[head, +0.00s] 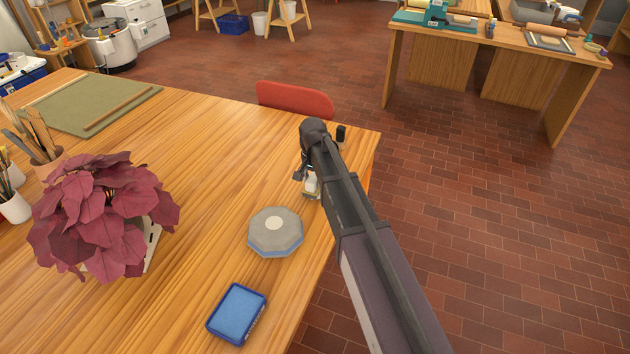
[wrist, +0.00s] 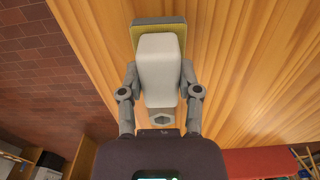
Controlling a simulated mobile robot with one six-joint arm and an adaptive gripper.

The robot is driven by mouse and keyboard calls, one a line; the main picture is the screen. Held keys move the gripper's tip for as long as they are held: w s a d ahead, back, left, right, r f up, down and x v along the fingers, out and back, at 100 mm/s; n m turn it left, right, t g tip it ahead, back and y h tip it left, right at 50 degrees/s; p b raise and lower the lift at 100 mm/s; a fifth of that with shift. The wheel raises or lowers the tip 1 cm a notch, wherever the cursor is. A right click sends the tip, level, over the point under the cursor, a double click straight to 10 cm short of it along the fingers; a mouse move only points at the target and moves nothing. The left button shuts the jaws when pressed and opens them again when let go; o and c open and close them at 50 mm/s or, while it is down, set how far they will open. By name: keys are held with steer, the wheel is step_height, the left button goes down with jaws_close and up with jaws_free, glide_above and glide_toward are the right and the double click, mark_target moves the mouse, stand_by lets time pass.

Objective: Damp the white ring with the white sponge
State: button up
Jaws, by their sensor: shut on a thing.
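My gripper (wrist: 158,76) is shut on a white block (wrist: 160,60) with a yellow-green band and a grey layer at its far end; I take it for the white sponge. One finger lies on each side of it. In the head view the white block (head: 311,184) shows small below my arm, near the table's right edge, partly hidden. I cannot tell if it touches the table. A grey octagonal slab (head: 261,236) with blue-grey sides lies nearer, with a pale round spot (head: 274,223) in its middle. I cannot make out a clear white ring.
A blue tray (head: 237,313) lies near the table's front right. A dark red potted plant (head: 100,215) stands at left, beside tool pots (head: 12,206). A green mat (head: 88,106) lies at the back. A red chair (head: 295,99) stands behind the table. The table middle is clear.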

steer(key=shift+d, duration=0.15)
steer(key=shift+d, duration=0.4)
steer(key=shift+w, duration=0.1)
steer(key=shift+w+d, duration=0.35)
steer(key=shift+d, duration=0.05)
steer(key=shift+w, duration=0.15)
stand_by(0.5)
steer(key=shift+w, duration=0.35)
